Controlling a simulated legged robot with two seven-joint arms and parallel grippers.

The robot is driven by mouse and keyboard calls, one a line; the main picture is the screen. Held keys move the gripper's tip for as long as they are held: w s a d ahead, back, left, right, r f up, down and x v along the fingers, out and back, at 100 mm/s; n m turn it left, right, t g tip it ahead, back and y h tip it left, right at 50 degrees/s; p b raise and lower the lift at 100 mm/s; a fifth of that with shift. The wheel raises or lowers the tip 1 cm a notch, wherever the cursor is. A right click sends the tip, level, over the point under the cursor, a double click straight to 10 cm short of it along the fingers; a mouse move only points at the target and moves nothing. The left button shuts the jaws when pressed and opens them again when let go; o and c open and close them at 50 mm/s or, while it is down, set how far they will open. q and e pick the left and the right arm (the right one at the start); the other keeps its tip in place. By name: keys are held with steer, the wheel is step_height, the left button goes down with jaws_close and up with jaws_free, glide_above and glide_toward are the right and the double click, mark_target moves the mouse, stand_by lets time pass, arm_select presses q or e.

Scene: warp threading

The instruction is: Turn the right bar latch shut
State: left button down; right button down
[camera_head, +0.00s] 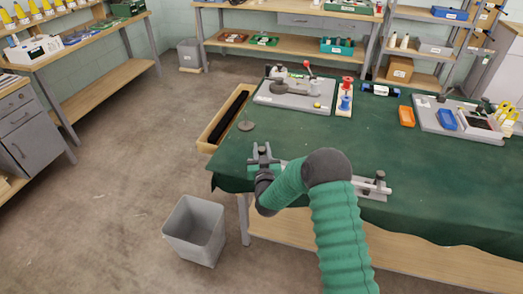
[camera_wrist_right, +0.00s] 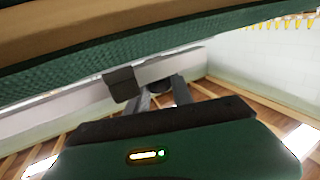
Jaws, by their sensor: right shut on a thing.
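A pale metal bar (camera_head: 346,183) lies along the near edge of the green-covered table, partly hidden behind my right arm. A dark-knobbed latch fitting (camera_head: 380,177) stands at its right end, clear of my gripper. Another grey upright fitting (camera_head: 263,154) shows at its left end. My right gripper (camera_head: 264,168) is at this left end, shut on a small part there. In the right wrist view, a dark knob-like part (camera_wrist_right: 180,90) shows between the grey fingers, below the bar (camera_wrist_right: 165,68) and beside a dark block (camera_wrist_right: 121,84). How far the held latch is turned cannot be told. My left gripper is out of view.
A grey bin (camera_head: 196,230) stands on the floor left of the table. A wooden tray (camera_head: 212,137) sits at the table's left edge. A grey board (camera_head: 300,96) with a red-knobbed lever, spools and an orange tray (camera_head: 406,116) are farther back. The table's middle is clear.

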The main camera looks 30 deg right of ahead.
steer(key=m+g+h, duration=0.1)
steer(key=h, duration=0.1)
steer(key=m+g+h, duration=0.2)
steer(key=shift+a+m+h+b, duration=0.15)
steer(key=shift+m+h+b, duration=0.15)
steer(key=shift+b, duration=0.1)
steer(key=m+g+h+b, duration=0.1)
steer(key=m+g+h, duration=0.1)
steer(key=g, duration=0.1)
steer(key=shift+f+m+g+h, duration=0.1)
steer(key=shift+m+g+h, duration=0.2)
steer(key=shift+m+g, duration=0.1)
steer(key=m+g+h+b, duration=0.1)
steer(key=g, duration=0.1)
steer(key=m+g+b, duration=0.2)
steer(key=shift+f+h, duration=0.15)
steer(key=shift+h, duration=0.25)
steer(key=shift+m+g+b, duration=0.5)
steer(key=shift+g+b, duration=0.1)
steer(key=shift+g, duration=0.3)
steer(key=shift+r+m+g+h+b, duration=0.3)
steer(key=shift+m+g+b, duration=0.1)
steer(key=shift+g, duration=0.3)
steer(key=c, duration=1.1)
jaws_free()
